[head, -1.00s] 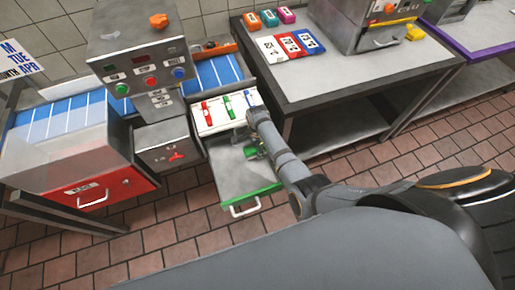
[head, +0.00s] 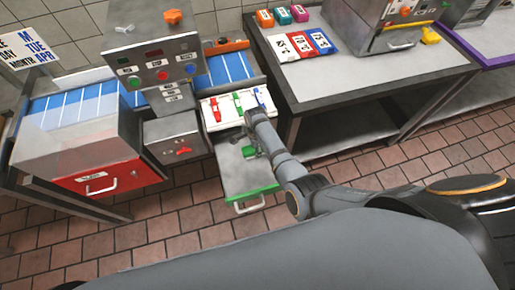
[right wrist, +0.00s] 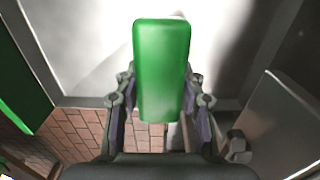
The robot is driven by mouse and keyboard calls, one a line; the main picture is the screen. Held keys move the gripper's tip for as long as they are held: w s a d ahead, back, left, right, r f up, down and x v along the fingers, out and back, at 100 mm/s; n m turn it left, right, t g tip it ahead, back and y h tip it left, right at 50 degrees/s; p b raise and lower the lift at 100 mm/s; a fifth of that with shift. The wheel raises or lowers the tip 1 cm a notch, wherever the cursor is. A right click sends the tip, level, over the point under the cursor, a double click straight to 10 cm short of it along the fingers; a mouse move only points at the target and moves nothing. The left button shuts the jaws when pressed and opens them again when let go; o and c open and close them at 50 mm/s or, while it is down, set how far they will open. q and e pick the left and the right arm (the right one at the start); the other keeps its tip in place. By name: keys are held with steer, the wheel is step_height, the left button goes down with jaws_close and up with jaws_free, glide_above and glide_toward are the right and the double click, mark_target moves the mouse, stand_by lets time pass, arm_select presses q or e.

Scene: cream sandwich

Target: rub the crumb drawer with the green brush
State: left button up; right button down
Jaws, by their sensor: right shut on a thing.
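The crumb drawer (head: 237,177) is pulled out, a grey metal tray with a green front edge and a white handle. My right gripper (head: 250,150) is over the drawer's right part. It is shut on the green brush (right wrist: 161,70), whose green block shows between the fingers in the right wrist view. In the head view only a little of the brush (head: 249,152) shows, mostly hidden by the gripper. I cannot tell whether the brush touches the drawer floor. My left gripper is not in view.
A white rack (head: 226,116) with red, green and blue pieces stands just behind the drawer. A grey box (head: 173,140) with a red switch is to its left, by a red-fronted drawer (head: 100,180). A grey table (head: 345,75) stands at the right.

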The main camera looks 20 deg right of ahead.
steer(key=shift+w+d+r+p, duration=0.1)
steer(key=shift+d+p, duration=0.25)
steer(key=shift+d, duration=0.45)
steer(key=shift+w+d+r+p, duration=0.1)
steer(key=shift+d+p, duration=0.2)
steer(key=shift+d, duration=0.7)
steer(key=shift+f, duration=0.1)
step_height(320, 180, up, 6)
steer(key=p, duration=0.6)
step_height(320, 180, up, 3)
steer(key=p, duration=0.4)
steer(key=shift+s, duration=0.1)
